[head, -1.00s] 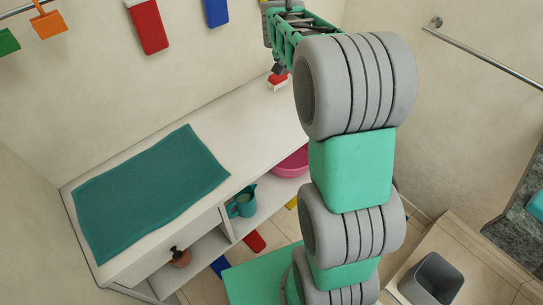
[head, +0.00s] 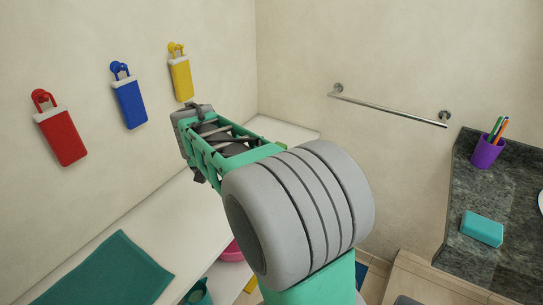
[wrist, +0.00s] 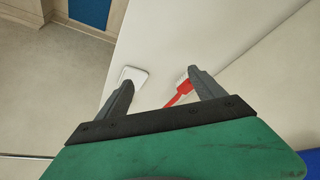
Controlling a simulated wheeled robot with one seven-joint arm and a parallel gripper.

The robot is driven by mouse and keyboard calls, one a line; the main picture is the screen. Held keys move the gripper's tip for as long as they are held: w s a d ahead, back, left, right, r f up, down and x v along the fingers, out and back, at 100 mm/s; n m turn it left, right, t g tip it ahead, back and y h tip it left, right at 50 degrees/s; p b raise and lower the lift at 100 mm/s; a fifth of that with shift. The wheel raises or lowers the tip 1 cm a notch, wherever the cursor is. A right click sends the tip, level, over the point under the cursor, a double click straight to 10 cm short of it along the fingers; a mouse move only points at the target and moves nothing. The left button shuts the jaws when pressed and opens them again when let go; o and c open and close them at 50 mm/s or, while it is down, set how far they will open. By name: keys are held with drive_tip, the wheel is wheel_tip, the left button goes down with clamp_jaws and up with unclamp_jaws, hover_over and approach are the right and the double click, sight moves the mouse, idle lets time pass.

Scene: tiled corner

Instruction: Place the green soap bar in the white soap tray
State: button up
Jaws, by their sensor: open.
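My gripper (wrist: 162,82) is open and empty in the wrist view, with its two fingers apart above a white surface. A small white, flat, rounded rectangle (wrist: 133,75), which looks like the white soap tray, lies on that surface just beyond the left fingertip. In the head view a teal-green block (head: 482,228) lies on the dark stone counter at the right. It is the only soap-like bar I see; I cannot tell for sure that it is the green soap bar. My arm hides the fingers and the white tray in the head view.
A red-handled brush (wrist: 179,94) lies between the fingers in the wrist view. A purple cup (head: 487,152) with pens stands on the dark counter (head: 510,190). A towel rail (head: 385,106) crosses the wall.

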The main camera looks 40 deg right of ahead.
drive_tip(key=w+d+f+m+h, duration=0.2)
drive_tip(key=w+d+f+m, duration=0.1)
drive_tip(key=d, duration=0.6)
drive_tip(key=w+d+f+m+g+h, duration=0.1)
drive_tip(key=w+d+f+m, duration=0.2)
drive_tip(key=w+d, duration=0.3)
drive_tip(key=w+d+f+m+h, duration=0.2)
drive_tip(key=w+d+f, duration=0.2)
drive_tip(key=d, duration=0.9)
drive_tip(key=shift+w+f+m+g+h+b, duration=0.2)
drive_tip(key=shift+m+g+h+b, duration=0.1)
drive_tip(key=shift+m, duration=0.1)
drive_tip(key=p+x, duration=0.1)
drive_tip(key=x, duration=0.3)
drive_tip(key=p+x, duration=0.1)
drive_tip(key=x, duration=0.2)
drive_tip(key=shift+w+d, duration=0.1)
drive_tip(key=shift+d, duration=0.4)
drive_tip(key=shift+c, duration=0.2)
drive_tip(key=c, duration=1.5)
clamp_jaws()
drive_tip(key=shift+r, duration=0.15)
